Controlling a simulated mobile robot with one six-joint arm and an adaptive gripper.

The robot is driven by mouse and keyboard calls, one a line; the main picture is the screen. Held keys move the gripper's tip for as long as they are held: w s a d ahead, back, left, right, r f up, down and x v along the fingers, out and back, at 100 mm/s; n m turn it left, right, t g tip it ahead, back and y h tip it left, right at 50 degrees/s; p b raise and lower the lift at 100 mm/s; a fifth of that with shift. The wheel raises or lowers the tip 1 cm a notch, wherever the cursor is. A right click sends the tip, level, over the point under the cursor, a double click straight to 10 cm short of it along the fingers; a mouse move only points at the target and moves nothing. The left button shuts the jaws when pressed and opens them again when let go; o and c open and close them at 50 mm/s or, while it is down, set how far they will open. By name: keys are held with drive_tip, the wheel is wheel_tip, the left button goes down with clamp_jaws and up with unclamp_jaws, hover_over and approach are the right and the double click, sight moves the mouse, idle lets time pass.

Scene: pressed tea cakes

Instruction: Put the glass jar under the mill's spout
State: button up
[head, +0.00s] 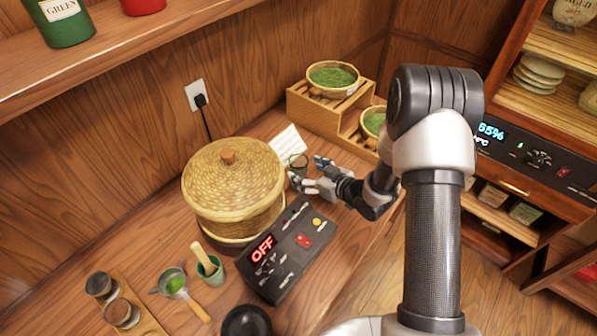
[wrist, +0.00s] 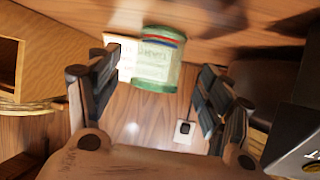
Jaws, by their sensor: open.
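The glass jar (head: 298,161) is a small clear jar with a greenish tint, standing on the counter by the woven steamer. In the wrist view the glass jar (wrist: 157,62) is ahead of my fingers, roughly centred between them and apart from both. My gripper (head: 305,171) is open and empty beside the jar, low over the counter. Its two dark fingers also show in the wrist view (wrist: 160,85), with clear space between them. I cannot make out a mill or its spout in either view.
The lidded woven steamer (head: 232,190) and the control box (head: 285,250) reading OFF stand close to my gripper. A white card (head: 289,143) is behind the jar. A wooden stepped rack (head: 312,112) with green-filled baskets stands at the back. A wall outlet (head: 197,95) has a cord plugged in.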

sight(304, 169)
drive_tip(key=b+x, duration=0.1)
drive_tip(key=x, duration=0.4)
drive_tip(key=shift+w+r+b, duration=0.1)
drive_tip(key=shift+w+b, duration=0.1)
drive_tip(key=shift+b, duration=0.2)
drive_tip(key=c, duration=1.3)
drive_tip(key=shift+r, duration=0.1)
